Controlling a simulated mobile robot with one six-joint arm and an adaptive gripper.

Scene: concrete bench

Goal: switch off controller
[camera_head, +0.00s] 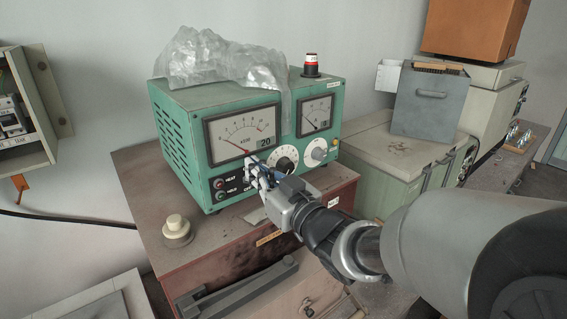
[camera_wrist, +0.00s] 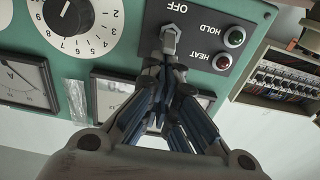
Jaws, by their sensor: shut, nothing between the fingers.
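The controller is a green metal box (camera_head: 178,110) with two dial meters, knobs and a dark switch panel on its front. In the wrist view, which looks upside down, the panel (camera_wrist: 205,20) carries an OFF label, a metal toggle switch (camera_wrist: 170,38), a green HOLD lamp (camera_wrist: 234,38) and a red HEAT lamp (camera_wrist: 222,62). My gripper (camera_head: 253,166) is shut and empty at the controller's front. In the wrist view its fingertips (camera_wrist: 167,65) are right at the toggle; I cannot tell whether they touch. In the head view the gripper hides the toggle.
A cream round button (camera_head: 177,227) is on the bench at front left. A grey-green case (camera_head: 405,150) stands to the right. A wall box (camera_head: 25,105) is at left.

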